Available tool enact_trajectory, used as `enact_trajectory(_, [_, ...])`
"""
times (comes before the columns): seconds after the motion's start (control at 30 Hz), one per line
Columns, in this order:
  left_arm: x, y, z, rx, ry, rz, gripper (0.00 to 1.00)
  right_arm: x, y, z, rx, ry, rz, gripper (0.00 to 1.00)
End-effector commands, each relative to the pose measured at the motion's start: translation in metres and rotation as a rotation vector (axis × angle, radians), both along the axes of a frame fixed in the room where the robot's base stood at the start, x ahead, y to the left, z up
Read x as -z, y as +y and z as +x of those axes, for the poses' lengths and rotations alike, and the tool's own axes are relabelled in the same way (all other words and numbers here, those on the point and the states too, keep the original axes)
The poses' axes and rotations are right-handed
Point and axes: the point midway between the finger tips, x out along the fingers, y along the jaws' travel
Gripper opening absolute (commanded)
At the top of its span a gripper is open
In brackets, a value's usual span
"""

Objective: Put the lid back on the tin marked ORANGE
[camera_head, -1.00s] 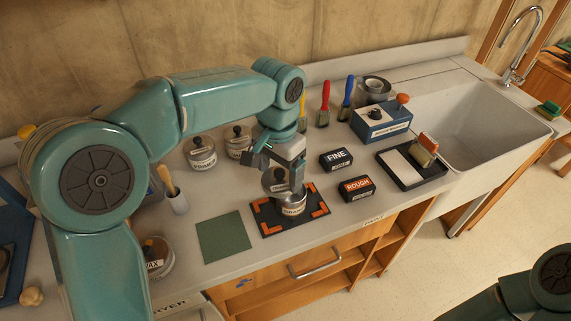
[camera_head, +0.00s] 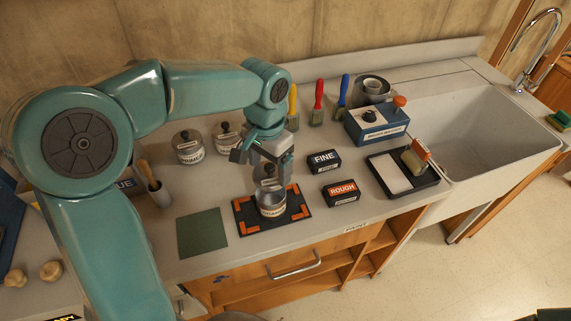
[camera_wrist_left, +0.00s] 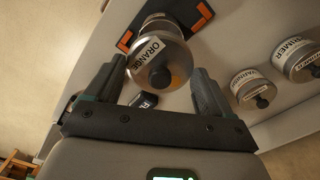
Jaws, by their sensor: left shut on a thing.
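The tin marked ORANGE (camera_wrist_left: 145,55) is a metal tin with a white label. In the head view this tin (camera_head: 271,208) stands upright on a dark mat (camera_head: 246,220) with orange corners. A grey metal lid (camera_wrist_left: 168,58) with a dark round knob lies over the tin's mouth in the left wrist view; whether it touches the rim I cannot tell. My left gripper (camera_head: 270,184) points down over the tin, its fingers on both sides of the lid and shut on it. Its fingers partly hide the lid in the head view.
Lidded tins marked PRIMER (camera_head: 188,148) and VARNISH (camera_head: 227,138) stand behind. Blocks FINE (camera_head: 323,161) and ROUGH (camera_head: 341,192) lie to the right. A bare green mat (camera_head: 202,233) lies left of the dark mat. A sink (camera_head: 490,110) is at right.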

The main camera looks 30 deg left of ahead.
Motion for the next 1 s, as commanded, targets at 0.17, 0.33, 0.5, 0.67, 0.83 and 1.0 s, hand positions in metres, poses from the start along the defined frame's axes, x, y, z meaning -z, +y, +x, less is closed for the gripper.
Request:
enact_trajectory(0.17, [0.01, 0.003, -0.003, -0.003, 0.001, 0.0, 0.53, 0.008, 0.0, 0.0, 0.0, 0.0, 0.0, 0.52])
enact_trajectory(0.33, [0.025, 0.003, -0.003, -0.002, 0.002, 0.0, 0.53, 0.021, 0.0, 0.0, 0.0, 0.0, 0.0, 0.52])
enact_trajectory(0.5, [0.044, 0.001, -0.001, -0.001, 0.001, 0.0, 0.53, 0.038, 0.0, 0.0, 0.0, 0.0, 0.0, 0.52])
enact_trajectory(0.67, [0.059, 0.0, 0.0, 0.0, 0.001, 0.0, 0.53, 0.049, 0.0, 0.0, 0.0, 0.0, 0.0, 0.52])
enact_trajectory(0.83, [0.065, -0.001, 0.002, 0.001, 0.001, 0.0, 0.53, 0.053, 0.0, 0.0, 0.0, 0.0, 0.0, 0.52])
enact_trajectory(1.0, [0.064, -0.001, 0.002, 0.001, 0.0, 0.0, 0.53, 0.052, 0.0, 0.0, 0.0, 0.0, 0.0, 0.52])
